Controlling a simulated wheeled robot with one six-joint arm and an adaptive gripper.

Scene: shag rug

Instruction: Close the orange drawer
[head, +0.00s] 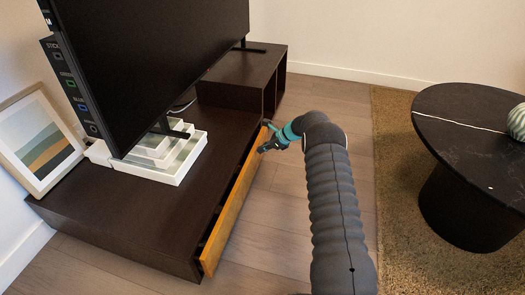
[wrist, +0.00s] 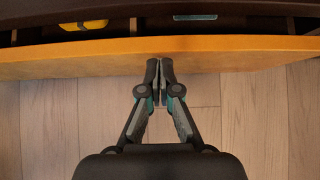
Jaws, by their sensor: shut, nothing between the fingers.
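The orange drawer (head: 233,203) sits in the front of a dark low TV cabinet and stands partly open, with a narrow gap behind its front. In the wrist view the drawer front (wrist: 230,52) runs across the picture as an orange band. My gripper (head: 264,149) is at the outer side of the drawer front, toward its far end. In the wrist view my gripper (wrist: 159,66) is shut and empty, its fingertips at the front's lower edge; I cannot tell for sure if they touch it. A yellow item (wrist: 83,25) and a blue-grey item (wrist: 195,17) show inside the drawer.
The dark cabinet (head: 110,207) carries a large television (head: 150,60), white trays (head: 165,155) and a framed picture (head: 40,140). A round black table (head: 465,205) stands on a shag rug (head: 400,230) at the right. Bare wood floor lies between.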

